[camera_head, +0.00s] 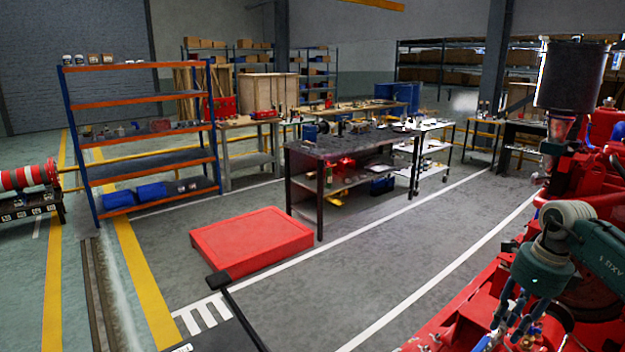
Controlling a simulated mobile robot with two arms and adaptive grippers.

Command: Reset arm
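My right arm, teal with a pale grey joint, comes in from the right edge. Its gripper (512,325) points down at the lower right, in front of the red diesel pumpset (455,325). The fingers are dark and small against the red machine, and I cannot tell how far apart they are. I see nothing clearly held in them. My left gripper is not in view. A dark cylindrical part (572,78) stands high on the pumpset, above and behind my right arm.
A low red platform (252,240) lies on the floor at centre left. A dark workbench (345,150) with tools stands behind it. A blue-and-orange shelf (140,131) stands at the left. The grey floor between platform and pumpset is clear.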

